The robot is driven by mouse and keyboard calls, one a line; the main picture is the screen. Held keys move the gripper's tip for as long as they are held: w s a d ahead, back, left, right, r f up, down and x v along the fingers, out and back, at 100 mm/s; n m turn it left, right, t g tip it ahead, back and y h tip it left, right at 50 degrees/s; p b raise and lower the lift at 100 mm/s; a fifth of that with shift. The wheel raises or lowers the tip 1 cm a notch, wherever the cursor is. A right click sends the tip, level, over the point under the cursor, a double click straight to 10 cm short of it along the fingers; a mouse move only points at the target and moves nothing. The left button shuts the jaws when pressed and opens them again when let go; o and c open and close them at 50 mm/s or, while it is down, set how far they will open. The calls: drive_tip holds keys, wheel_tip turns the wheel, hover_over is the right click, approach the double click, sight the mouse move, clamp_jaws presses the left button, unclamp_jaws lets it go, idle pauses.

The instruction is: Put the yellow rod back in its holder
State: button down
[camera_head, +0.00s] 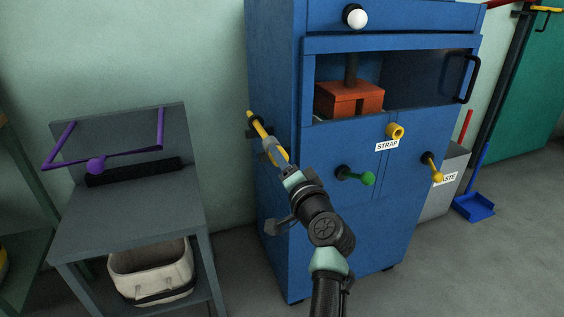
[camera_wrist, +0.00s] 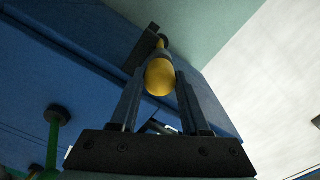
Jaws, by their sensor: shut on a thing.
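The yellow rod (camera_head: 258,124) is at the left side of the blue cabinet, tilted with its far end up and to the left. My gripper (camera_head: 274,153) is shut on its near part. In the wrist view the rod's rounded yellow end (camera_wrist: 160,77) shows between the two fingers of my gripper (camera_wrist: 161,82). A black holder (camera_wrist: 146,45) on the cabinet's side meets the rod's far part; it also shows in the head view (camera_head: 251,134). I cannot tell how deep the rod sits in it.
A grey bench (camera_head: 130,210) with a purple frame (camera_head: 96,165) stands left. Floor is free between them.

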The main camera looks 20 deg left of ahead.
drive_tip(key=shift+w+a, duration=0.15)
drive_tip(key=shift+w+a+b, duration=0.2)
drive_tip(key=shift+w+b, duration=0.05)
drive_tip(key=shift+b, duration=0.3)
drive_tip(key=shift+c, duration=1.5)
unclamp_jaws()
drive_tip(key=p+v, duration=0.4)
drive_tip(key=v, duration=0.9)
